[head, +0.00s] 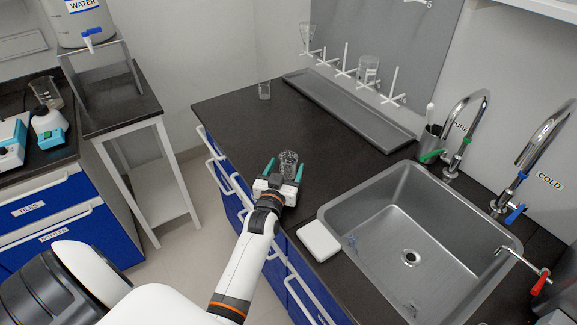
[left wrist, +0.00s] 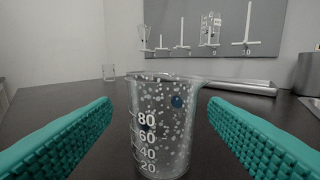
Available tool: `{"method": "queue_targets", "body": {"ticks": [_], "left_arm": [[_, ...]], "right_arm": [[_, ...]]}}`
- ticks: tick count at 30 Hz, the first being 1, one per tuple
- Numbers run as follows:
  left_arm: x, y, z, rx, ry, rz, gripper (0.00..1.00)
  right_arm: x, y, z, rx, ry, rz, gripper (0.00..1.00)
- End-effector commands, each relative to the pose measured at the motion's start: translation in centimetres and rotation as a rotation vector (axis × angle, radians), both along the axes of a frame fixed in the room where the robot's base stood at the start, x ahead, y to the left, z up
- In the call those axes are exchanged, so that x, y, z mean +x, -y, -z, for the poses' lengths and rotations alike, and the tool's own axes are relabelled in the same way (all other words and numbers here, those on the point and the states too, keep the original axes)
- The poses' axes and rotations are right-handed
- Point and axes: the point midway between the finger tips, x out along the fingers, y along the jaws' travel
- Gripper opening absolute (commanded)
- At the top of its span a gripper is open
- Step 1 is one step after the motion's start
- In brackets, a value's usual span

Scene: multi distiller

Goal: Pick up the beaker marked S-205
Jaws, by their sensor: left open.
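A clear glass beaker (head: 288,160) stands on the black counter between the fingers of my left gripper (head: 284,168). No S-205 mark is legible on this beaker. My right gripper is not in view.
A steel sink (head: 410,257) with taps lies to the right, and a white block (head: 318,241) sits at its edge. A glass cylinder (head: 264,80) stands farther back. A drying rack (head: 352,72) with glassware hangs above a grey tray (head: 350,118).

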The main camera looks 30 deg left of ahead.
Motion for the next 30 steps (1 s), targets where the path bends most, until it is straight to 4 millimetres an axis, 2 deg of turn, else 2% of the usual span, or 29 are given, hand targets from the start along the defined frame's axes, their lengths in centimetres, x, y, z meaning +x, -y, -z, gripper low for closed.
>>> {"method": "queue_targets", "body": {"ticks": [3,7,16,25,30], "left_arm": [[2.0,-0.4,0.0,0.0,0.001,0.0,0.69],[3.4,-0.9,0.1,0.001,0.001,0.0,0.69],[3.9,-1.0,0.2,0.001,0.0,0.0,0.69],[3.8,-1.0,0.2,0.001,0.0,0.0,0.21],[3.8,-1.0,0.2,0.0,0.0,0.0,0.2]], "right_arm": [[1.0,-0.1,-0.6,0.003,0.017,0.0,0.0],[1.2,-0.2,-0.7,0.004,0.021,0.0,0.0],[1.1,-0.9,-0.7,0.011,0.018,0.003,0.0],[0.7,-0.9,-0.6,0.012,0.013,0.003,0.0],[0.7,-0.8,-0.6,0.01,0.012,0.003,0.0]]}}
